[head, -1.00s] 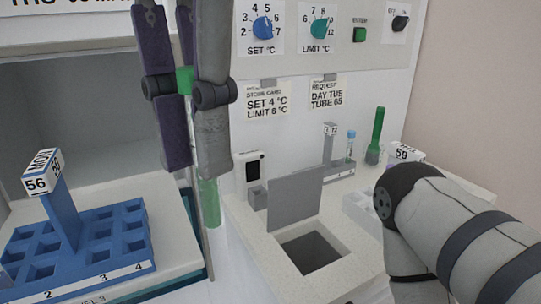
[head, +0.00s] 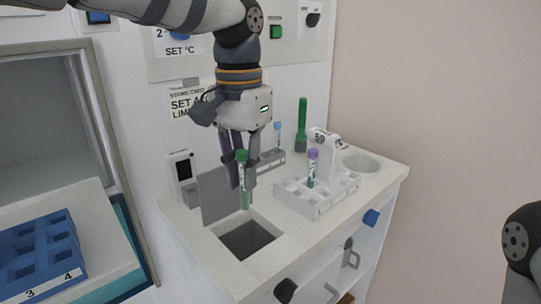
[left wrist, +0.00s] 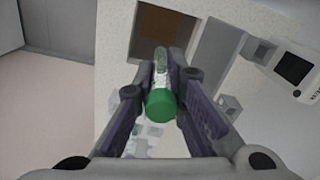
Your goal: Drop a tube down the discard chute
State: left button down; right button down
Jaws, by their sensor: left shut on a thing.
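My left gripper (head: 240,172) is shut on a green-capped tube (head: 243,180), held upright above the far edge of the discard chute. In the left wrist view the green cap (left wrist: 161,104) sits between the fingers, with the clear tube body beyond it. The discard chute (head: 248,238) is a square dark opening in the counter; its grey lid (head: 216,196) stands open at the left side. The chute opening also shows in the left wrist view (left wrist: 222,50). My right gripper is not in view; a dark round part of my right arm shows at the right edge.
A white rack (head: 318,204) right of the chute holds a purple-capped tube (head: 312,166). Behind stand a blue-capped tube (head: 277,136) and a green upright object (head: 301,125). A round hole (head: 361,163) lies at the right. A blue rack (head: 38,258) sits at lower left.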

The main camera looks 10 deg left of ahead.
aim_at(242, 151)
pick_arm(q)
jog(key=shift+w+f, duration=0.15)
jog(key=shift+f, duration=0.45)
notch_tip(242, 151, down, 7)
jog(key=shift+f, duration=0.1)
jog(key=c, duration=1.6)
grip_release()
notch_tip(242, 151, up, 12)
jog(key=shift+r, duration=0.1)
